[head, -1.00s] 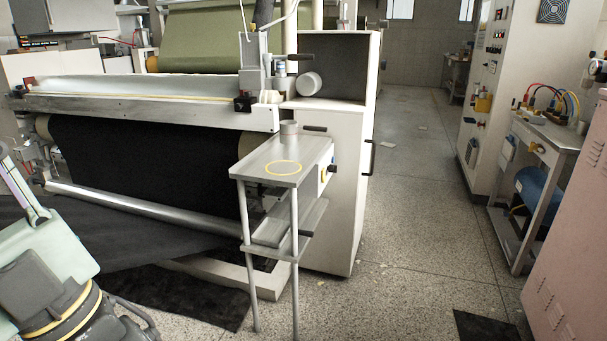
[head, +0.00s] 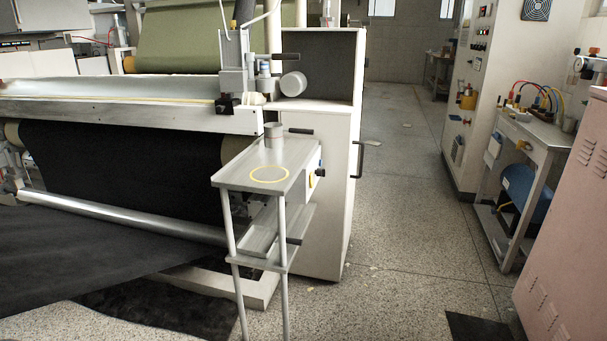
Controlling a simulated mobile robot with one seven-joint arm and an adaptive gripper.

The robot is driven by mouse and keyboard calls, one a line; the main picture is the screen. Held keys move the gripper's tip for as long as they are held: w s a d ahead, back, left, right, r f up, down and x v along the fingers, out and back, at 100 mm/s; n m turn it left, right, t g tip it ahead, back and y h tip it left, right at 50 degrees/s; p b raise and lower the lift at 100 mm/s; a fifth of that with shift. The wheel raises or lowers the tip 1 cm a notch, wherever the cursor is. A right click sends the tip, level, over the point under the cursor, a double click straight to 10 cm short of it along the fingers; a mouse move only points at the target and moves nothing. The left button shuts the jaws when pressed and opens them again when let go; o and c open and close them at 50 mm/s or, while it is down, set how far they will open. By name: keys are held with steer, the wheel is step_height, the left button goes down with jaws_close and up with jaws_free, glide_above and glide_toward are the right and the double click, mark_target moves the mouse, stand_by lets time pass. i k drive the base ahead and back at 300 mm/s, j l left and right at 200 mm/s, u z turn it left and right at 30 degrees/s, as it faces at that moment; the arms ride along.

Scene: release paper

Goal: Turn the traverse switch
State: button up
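A small switch box with yellow and a dark knob (head: 317,173) is on the right side of the small metal stand (head: 240,172). It is seen nearly edge-on, and I cannot read a label or its position. Controls also show on the tall white cabinet at the right, including a yellow part (head: 467,99). I cannot tell which control is the traverse switch. My gripper is not in view.
The machine's black cloth (head: 120,165) fills the left. A pink cabinet (head: 565,220) and a side table (head: 540,130) stand right. The speckled floor (head: 395,230) between is mostly clear.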

mark_target(320, 172)
steer(key=i+l+z, duration=0.1)
steer(key=i+l, duration=0.5)
steer(key=i+l+z, duration=0.15)
steer(key=i+l, duration=0.35)
steer(key=i+l+z, duration=0.1)
steer(key=i+l, duration=0.35)
steer(key=i, duration=0.3)
